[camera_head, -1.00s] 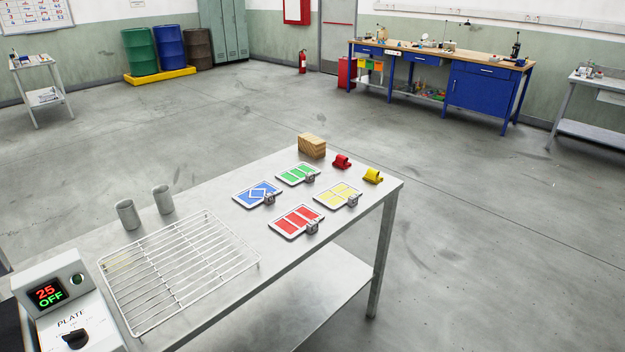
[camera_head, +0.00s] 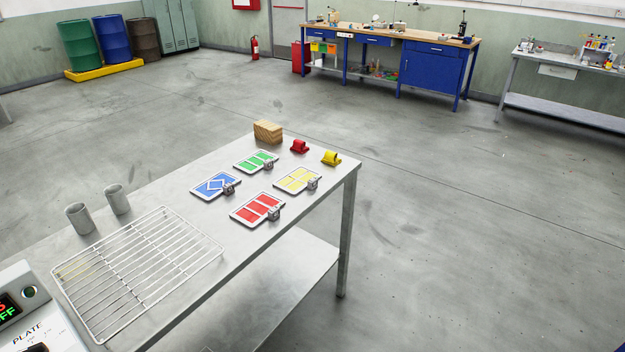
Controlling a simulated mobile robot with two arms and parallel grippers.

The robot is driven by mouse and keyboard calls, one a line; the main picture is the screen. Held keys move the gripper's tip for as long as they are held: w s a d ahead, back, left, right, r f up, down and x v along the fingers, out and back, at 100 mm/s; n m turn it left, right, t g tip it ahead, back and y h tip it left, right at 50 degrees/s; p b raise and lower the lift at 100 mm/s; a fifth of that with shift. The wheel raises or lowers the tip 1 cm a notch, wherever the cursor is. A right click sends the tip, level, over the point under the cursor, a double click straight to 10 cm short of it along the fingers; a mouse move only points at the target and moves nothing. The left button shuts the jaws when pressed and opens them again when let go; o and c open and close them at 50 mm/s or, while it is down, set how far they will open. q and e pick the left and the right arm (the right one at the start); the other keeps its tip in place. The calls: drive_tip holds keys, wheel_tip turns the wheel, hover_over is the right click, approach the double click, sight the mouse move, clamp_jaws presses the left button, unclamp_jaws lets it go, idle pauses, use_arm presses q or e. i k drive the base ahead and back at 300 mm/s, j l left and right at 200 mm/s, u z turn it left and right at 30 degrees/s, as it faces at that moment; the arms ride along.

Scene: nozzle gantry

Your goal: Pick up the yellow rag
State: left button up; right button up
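The yellow rag (camera_head: 331,158) is a small rolled or folded bundle near the far right corner of the metal table (camera_head: 310,190). A similar red rag (camera_head: 299,146) lies just left of it. The yellow rag lies behind a card with yellow bars (camera_head: 298,180) and is apart from it. Neither of my grippers is in the view.
On the table are a wooden block (camera_head: 267,132), blue (camera_head: 215,184), green (camera_head: 256,161) and red (camera_head: 257,209) cards with small metal blocks, a wire rack (camera_head: 140,270), two grey cups (camera_head: 79,218) and a plate controller (camera_head: 30,310). The floor right of the table is clear.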

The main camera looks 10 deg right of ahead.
sight(330, 158)
drive_tip(key=u, duration=1.7)
drive_tip(key=z, duration=2.1)
drive_tip(key=u, duration=0.25)
drive_tip(key=i+l+u, duration=0.2)
drive_tip(key=u, duration=0.2)
drive_tip(key=i+l+u, duration=0.2)
drive_tip(key=u, duration=0.2)
drive_tip(key=i+l+u, duration=0.15)
drive_tip(key=l+u, duration=0.15)
drive_tip(key=u, duration=0.15)
